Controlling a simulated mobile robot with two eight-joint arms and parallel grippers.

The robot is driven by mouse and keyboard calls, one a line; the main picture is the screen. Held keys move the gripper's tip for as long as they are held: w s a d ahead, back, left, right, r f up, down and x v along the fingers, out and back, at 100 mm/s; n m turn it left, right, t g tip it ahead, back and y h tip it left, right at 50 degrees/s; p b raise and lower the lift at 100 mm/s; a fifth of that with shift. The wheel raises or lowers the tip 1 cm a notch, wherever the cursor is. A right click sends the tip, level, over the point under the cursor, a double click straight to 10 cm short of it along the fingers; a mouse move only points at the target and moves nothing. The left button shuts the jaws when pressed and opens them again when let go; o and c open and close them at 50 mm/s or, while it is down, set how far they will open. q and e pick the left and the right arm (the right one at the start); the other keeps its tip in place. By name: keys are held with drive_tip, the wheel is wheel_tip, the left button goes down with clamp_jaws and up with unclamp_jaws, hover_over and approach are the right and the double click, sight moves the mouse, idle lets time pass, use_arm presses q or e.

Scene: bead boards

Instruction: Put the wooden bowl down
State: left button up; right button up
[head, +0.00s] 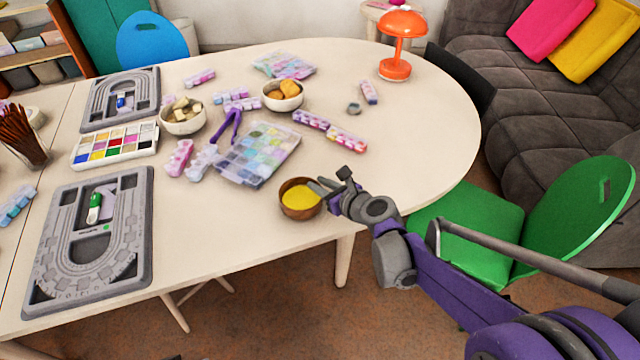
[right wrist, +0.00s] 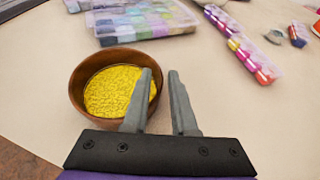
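The wooden bowl (head: 300,211), filled with yellow beads, appears to rest upright on the table near its front edge. It also shows in the right wrist view (right wrist: 78,84). My right gripper (head: 325,187) is at the bowl's right side. In the right wrist view my right gripper (right wrist: 160,72) has a clear gap between its fingers. The left finger overlaps the bowl's inside and the right finger is outside, with the right rim between them. Neither finger is clearly pressed on the rim. My left gripper is out of view.
A clear bead box (head: 258,153) lies behind the bowl. Two pale bowls (head: 183,125) (head: 283,103) and several bead strips stand farther back. A grey bead board (head: 140,240) lies at the left. The table right of the bowl is clear; a green chair (head: 470,235) stands beyond its edge.

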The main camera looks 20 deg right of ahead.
drive_tip(key=shift+o, duration=0.6)
drive_tip(key=shift+s+r, duration=0.1)
drive_tip(key=shift+r, duration=0.05)
drive_tip(key=p+v, duration=0.3)
drive_tip(key=v, duration=0.8)
drive_tip(key=s+a+f+n+g, duration=0.45)
drive_tip(key=s+a+n, duration=0.4)
drive_tip(key=n, duration=0.65)
drive_tip(key=s+d+f+n+g+h, duration=0.1)
drive_tip(key=s+d+n+g+h, duration=0.1)
drive_tip(key=s+n, duration=0.4)
drive_tip(key=s+d+f+n+g+h, duration=0.1)
drive_tip(key=s+d+f+n+h, duration=0.1)
drive_tip(key=s+n, duration=0.4)
drive_tip(key=n, duration=0.5)
drive_tip(key=shift+d+f+g, duration=0.25)
drive_tip(key=shift+f+g, duration=0.05)
drive_tip(key=shift+g, duration=0.05)
